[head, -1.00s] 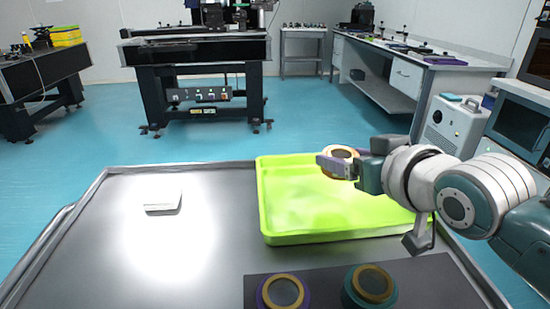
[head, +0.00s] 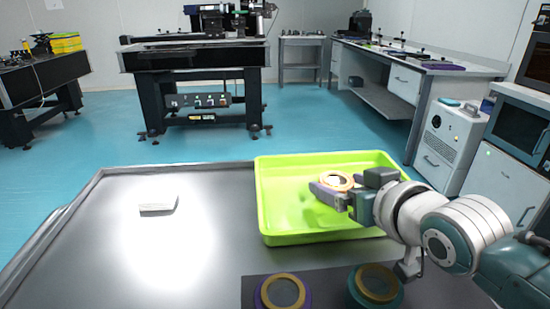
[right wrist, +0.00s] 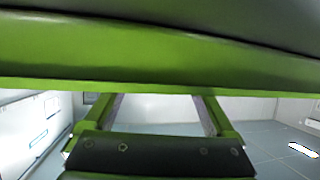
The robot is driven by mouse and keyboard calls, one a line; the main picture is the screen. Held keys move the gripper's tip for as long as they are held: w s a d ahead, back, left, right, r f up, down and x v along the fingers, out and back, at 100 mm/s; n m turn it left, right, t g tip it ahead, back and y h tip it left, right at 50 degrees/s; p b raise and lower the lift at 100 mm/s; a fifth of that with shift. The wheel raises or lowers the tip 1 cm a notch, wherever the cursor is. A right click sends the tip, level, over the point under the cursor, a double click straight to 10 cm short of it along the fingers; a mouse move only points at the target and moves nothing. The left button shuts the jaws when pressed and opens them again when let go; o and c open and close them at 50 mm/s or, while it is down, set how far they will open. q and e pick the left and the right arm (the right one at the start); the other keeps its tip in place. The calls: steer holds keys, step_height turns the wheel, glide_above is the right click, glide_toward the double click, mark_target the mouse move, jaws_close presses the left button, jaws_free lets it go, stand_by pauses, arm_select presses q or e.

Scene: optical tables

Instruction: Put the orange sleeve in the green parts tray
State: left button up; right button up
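The orange sleeve (head: 334,177), a short ring with an open middle, is between the fingers of my right gripper (head: 333,190). The gripper is shut on it and holds it over the inside of the green parts tray (head: 285,237). I cannot tell whether the sleeve touches the tray floor. In the right wrist view the two fingers (right wrist: 157,112) stand apart, their tips hidden behind a green and dark band. The sleeve cannot be made out there. My left gripper is not in view.
A dark mat (head: 328,297) in front of the tray bears a purple ring-shaped part (head: 266,302) and a teal one (head: 358,301), both with gold tops. A small white block (head: 158,204) lies on the grey table (head: 110,250). The table's left side is mostly clear.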

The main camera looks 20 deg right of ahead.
steer(key=shift+o, duration=0.6)
steer(key=shift+r, duration=0.1)
steer(key=shift+s+r, duration=0.2)
steer(key=p+v, duration=0.3)
steer(key=v, duration=0.7)
steer(key=shift+s+r+p, duration=0.15)
steer(key=shift+s+p, duration=0.15)
steer(key=shift+s+r, duration=0.2)
steer(key=shift+s, duration=0.2)
steer(key=shift+a, duration=0.1)
